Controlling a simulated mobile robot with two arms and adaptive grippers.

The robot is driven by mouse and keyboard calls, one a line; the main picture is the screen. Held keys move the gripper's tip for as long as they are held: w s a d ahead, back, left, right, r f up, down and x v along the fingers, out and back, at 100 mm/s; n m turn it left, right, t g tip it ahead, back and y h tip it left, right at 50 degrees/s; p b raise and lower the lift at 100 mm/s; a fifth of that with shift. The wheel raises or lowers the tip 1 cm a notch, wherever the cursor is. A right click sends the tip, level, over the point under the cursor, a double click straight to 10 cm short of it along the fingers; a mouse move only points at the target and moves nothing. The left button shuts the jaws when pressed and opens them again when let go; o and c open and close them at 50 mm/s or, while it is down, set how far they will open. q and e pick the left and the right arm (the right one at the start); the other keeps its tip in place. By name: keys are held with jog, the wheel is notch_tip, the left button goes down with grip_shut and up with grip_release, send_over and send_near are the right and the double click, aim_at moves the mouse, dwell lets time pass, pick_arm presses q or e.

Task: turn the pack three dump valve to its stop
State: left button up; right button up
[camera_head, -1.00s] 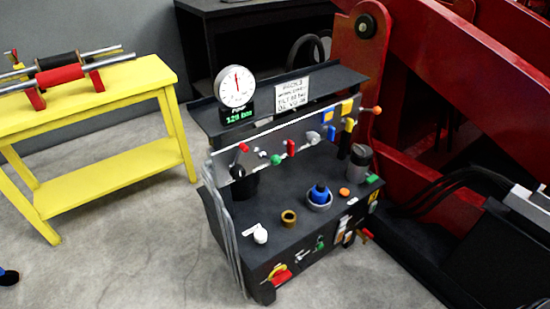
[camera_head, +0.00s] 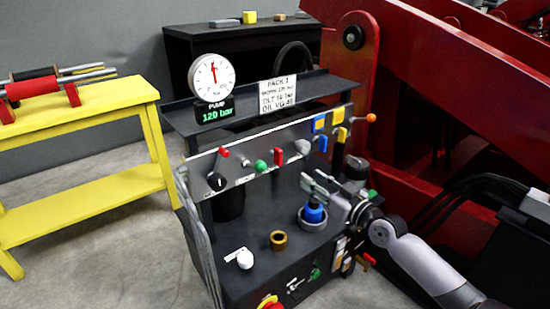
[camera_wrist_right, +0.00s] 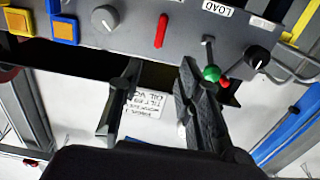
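The control pack (camera_head: 182,119) stands mid-view in the head camera, with a sign (camera_head: 277,92) reading PACK and a number too small to be sure of. I cannot tell which is the dump valve. My right gripper (camera_head: 309,183) is open and empty in front of the panel. In the right wrist view its spread fingers (camera_wrist_right: 160,68) lie below the red handle (camera_wrist_right: 162,30), the right finger near the green ball (camera_wrist_right: 212,73).
A gauge (camera_head: 212,76) and a 120 bar display (camera_head: 215,111) sit on top. A blue knob in a grey ring (camera_head: 313,223), a brass ring (camera_head: 278,240) and a white knob (camera_head: 245,259) are on the deck. A red machine (camera_head: 450,70) borders the right; a yellow bench (camera_head: 100,110) stands left.

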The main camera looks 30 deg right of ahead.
aim_at(281, 157)
jog(key=w, duration=0.5)
jog(key=w+a+b, duration=0.1)
jog(key=w, duration=1)
jog(key=shift+a, duration=0.15)
jog(key=shift+c, duration=0.6)
grip_shut()
